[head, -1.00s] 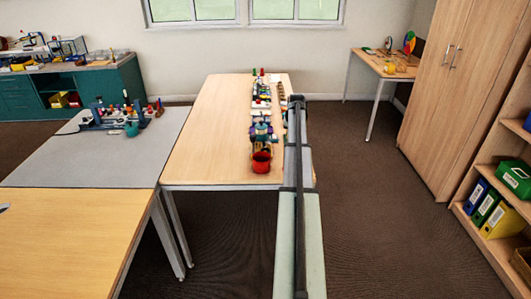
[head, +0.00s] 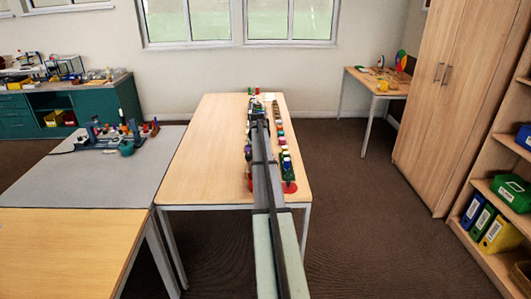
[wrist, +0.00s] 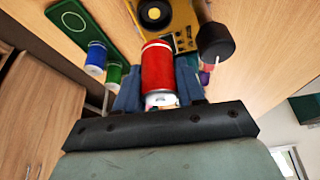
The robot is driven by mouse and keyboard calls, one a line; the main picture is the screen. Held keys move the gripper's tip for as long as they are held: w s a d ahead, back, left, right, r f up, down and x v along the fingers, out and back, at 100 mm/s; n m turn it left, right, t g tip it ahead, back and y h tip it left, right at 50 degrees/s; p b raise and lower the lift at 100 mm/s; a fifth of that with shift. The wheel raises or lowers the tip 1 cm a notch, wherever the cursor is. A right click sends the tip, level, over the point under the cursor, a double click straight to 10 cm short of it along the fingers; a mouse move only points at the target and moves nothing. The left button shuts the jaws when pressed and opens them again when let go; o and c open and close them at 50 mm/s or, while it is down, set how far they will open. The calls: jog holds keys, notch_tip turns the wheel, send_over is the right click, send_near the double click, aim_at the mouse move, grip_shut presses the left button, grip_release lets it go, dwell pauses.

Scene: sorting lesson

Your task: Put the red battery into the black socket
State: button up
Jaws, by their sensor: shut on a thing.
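The red battery (wrist: 160,68) is a red cylinder with a pale metal end, in the middle of the wrist view. My gripper (wrist: 158,88) is shut on it, with a blue-grey finger on either side. Beyond the battery, a yellow block (wrist: 182,14) carries a round black ring (wrist: 154,12), which looks like the black socket. The battery appears apart from the ring, but its far end partly covers the block, so the gap is hard to judge. In the head view my arm hides the battery and the socket.
In the wrist view, a blue cylinder (wrist: 96,58) and a green one (wrist: 113,73) stand left of the battery, near a green plate (wrist: 66,32). A dark cylinder (wrist: 216,40) is close on the right. The wooden table (head: 205,150) is clear on its left.

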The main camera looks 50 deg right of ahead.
jog(key=shift+m, duration=0.3)
jog(key=shift+f, duration=0.15)
jog(key=shift+f, duration=2.75)
jog(key=shift+f, duration=0.15)
dwell(4.7)
